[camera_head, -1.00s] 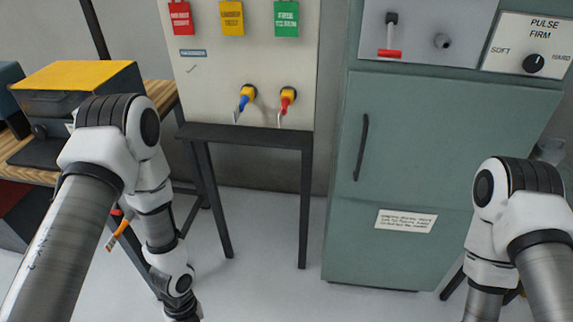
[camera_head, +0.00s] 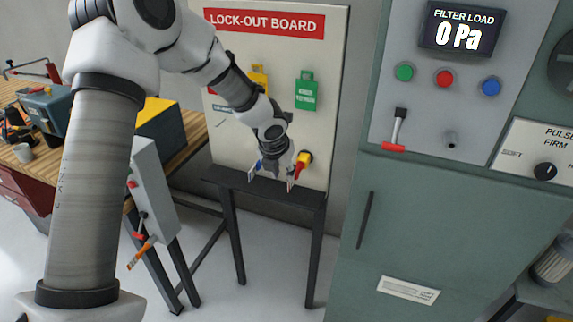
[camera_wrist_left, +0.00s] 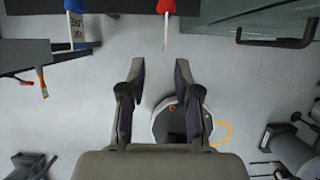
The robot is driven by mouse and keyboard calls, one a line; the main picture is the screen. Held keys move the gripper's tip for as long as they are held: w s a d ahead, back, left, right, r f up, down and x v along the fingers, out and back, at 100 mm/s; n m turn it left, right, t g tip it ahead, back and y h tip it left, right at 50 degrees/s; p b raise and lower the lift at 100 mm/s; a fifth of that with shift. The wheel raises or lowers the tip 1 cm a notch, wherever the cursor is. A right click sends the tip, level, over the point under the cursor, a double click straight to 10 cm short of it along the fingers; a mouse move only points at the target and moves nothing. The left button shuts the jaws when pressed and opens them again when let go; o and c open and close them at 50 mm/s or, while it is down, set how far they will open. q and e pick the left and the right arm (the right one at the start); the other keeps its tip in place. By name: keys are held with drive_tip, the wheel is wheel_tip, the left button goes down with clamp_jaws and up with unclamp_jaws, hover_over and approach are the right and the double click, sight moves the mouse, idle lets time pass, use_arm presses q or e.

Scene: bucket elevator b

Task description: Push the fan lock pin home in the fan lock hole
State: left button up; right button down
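I cannot tell which is the fan lock pin. My left gripper (camera_head: 271,176) is in front of the board near both, partly hiding them. In the left wrist view the red-handled pin (camera_wrist_left: 165,7) is ahead of the open, empty fingers (camera_wrist_left: 160,75), slightly right of their middle; the blue-handled pin (camera_wrist_left: 74,6) with its tag is farther left. My right gripper is out of view.
A dark narrow stand (camera_head: 265,187) is under the board. The green cabinet (camera_head: 400,230) stands to the right. A grey switch box (camera_head: 153,188) with an orange brush (camera_head: 142,252) hanging is left, beside the wooden workbench (camera_head: 190,125).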

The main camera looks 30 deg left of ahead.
sight(297, 173)
use_arm(q)
drive_tip(key=x, duration=0.6)
drive_tip(key=shift+w+d, duration=0.2)
drive_tip(key=shift+w+d+f, duration=0.15)
drive_tip(key=shift+f, duration=0.05)
clamp_jaws()
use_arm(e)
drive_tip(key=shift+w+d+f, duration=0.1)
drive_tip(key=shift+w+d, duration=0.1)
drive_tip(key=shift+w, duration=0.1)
use_arm(q)
drive_tip(key=shift+s+d+b, duration=0.1)
drive_tip(key=shift+s+b, duration=0.55)
drive_tip(key=shift+b, duration=0.05)
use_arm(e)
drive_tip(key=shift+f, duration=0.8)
